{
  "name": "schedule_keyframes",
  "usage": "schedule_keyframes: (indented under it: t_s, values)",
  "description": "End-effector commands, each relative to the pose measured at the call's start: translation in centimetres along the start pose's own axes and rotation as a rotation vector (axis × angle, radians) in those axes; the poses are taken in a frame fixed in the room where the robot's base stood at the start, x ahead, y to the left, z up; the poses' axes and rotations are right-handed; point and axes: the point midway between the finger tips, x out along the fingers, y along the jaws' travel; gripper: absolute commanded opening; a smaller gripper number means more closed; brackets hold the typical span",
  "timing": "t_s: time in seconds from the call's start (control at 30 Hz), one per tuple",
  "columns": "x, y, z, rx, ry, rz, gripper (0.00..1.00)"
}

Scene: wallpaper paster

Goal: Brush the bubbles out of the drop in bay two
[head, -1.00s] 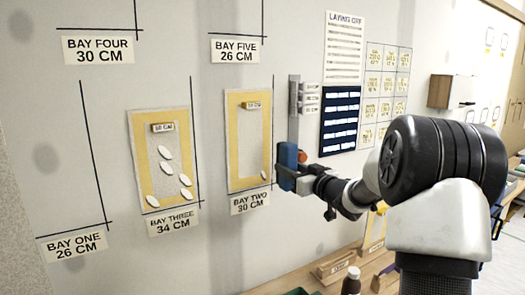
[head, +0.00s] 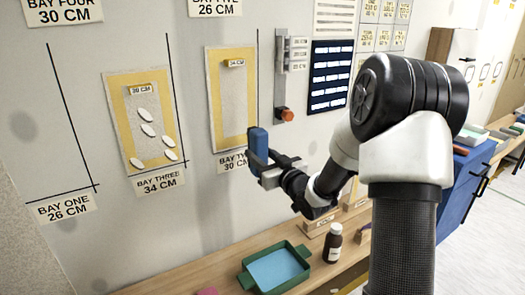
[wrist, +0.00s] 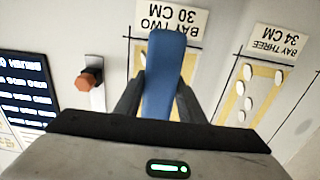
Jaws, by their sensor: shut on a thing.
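My gripper (head: 268,172) is shut on a blue block-like tool (head: 258,146), probably the brush, which stands upright in the jaws. It also shows in the wrist view (wrist: 165,75). The bay two drop (head: 215,92) is a pale sheet with a yellow border and a small length tag, above the BAY TWO 30 CM label (head: 228,162). The tool covers its lower right corner and part of the label. I cannot tell whether the tool touches the wall.
The bay three drop (head: 118,110) carries several white bubbles. A wall rail with an orange knob (head: 285,114) is right of bay two. Below, the bench holds a green tray (head: 248,278) and a dark bottle (head: 333,242). Open space lies before the wall on the left.

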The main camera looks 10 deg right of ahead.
Motion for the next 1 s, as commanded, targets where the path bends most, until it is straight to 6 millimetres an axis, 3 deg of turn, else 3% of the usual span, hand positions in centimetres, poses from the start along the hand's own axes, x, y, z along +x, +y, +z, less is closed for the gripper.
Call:
schedule_keyframes:
  t_s: [0.17, 0.7, 1.0]
  values:
    - [0.0, 0.0, 0.1, -0.002, 0.002, 0.001, 0.13]
    - [5.7, 0.0, 0.0, -0.001, 0.003, 0.000, 0.13]
    - [6.5, 0.0, -0.1, 0.000, 0.002, 0.000, 0.13]
